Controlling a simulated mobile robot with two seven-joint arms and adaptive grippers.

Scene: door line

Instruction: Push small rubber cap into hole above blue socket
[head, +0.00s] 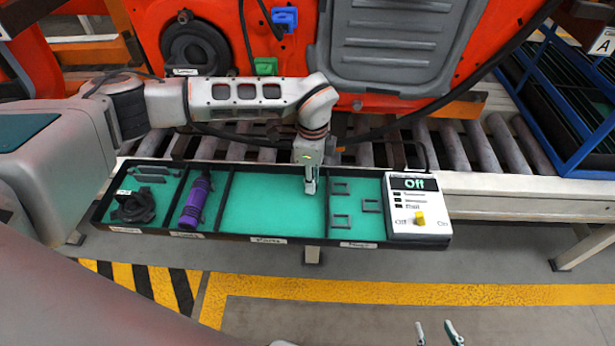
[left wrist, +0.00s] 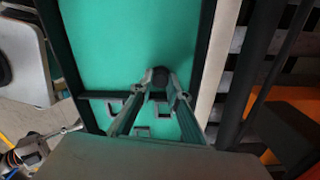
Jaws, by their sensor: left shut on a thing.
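The small rubber cap (left wrist: 160,77) is a dark round piece between the fingertips of my left gripper (left wrist: 162,86) in the left wrist view. In the head view my left gripper (head: 310,188) points down over the green "Parts" compartment of the tray; the cap is too small to make out there. The blue socket (head: 284,18) is on the orange door panel near the top, with a black cable close by. The hole above it cannot be made out. My right gripper (head: 437,334) is at the bottom edge, its two fingers apart and empty.
The tray (head: 265,240) also holds a purple cylinder (head: 196,202), a black coiled part (head: 134,206) and several small dark frames (head: 341,221). A control box (head: 418,208) reading "Off" stands at its right end. A green socket (head: 265,66) and cables are on the panel.

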